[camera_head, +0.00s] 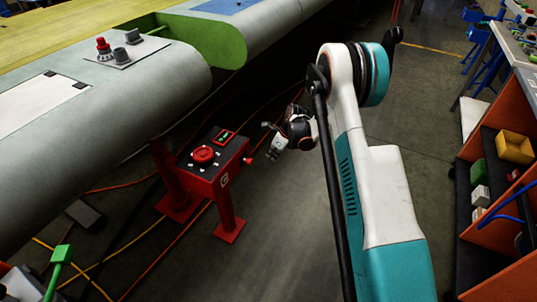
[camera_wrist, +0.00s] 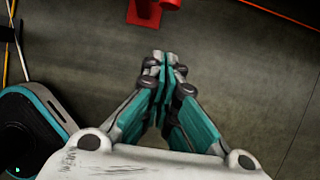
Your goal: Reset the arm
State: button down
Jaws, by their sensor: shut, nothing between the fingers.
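My arm (camera_head: 355,140), white and teal, stands at the right of centre in the head view. My gripper (camera_head: 275,147) hangs beyond it, low over the floor and to the right of the red control stand. In the wrist view my gripper (camera_wrist: 163,62) is shut with nothing between its fingertips, and bare floor shows around it. The red stand (camera_head: 228,208) carries a box with a red round button (camera_head: 204,155) and a small green display (camera_head: 225,137). Its red foot also shows at the top of the wrist view (camera_wrist: 145,12).
A long grey wing section (camera_head: 150,105) with a green end rib (camera_head: 215,40) lies at the left. Orange and yellow cables run over the floor. An orange shelf unit (camera_head: 500,250) with bins stands at the right. Floor (camera_head: 290,235) between stand and arm is clear.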

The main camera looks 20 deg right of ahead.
jog(key=s+a+r+n+t+h, duration=0.1)
jog(key=s+r+n, duration=0.3)
jog(key=r, duration=0.6)
jog(key=s+a+r+n, duration=0.1)
jog(key=s+r+n, duration=0.3)
jog(key=r, duration=0.5)
jog(key=s+a+r+n+t+h, duration=0.15)
jog(key=s+r+n, duration=0.3)
jog(key=r, duration=0.55)
jog(key=s+a+r+n+t, duration=0.1)
jog(key=s+r+n, duration=0.2)
jog(key=s+n, duration=0.4)
jog(key=s+a+r+n, duration=0.1)
jog(key=s+r+n, duration=0.2)
jog(key=s, duration=1.7)
jog(key=n, duration=0.4)
jog(key=shift+s+a+t+h, duration=0.15)
jog(key=shift+t+h, duration=0.2)
jog(key=shift+a+n, duration=0.15)
jog(key=shift+n, duration=0.2)
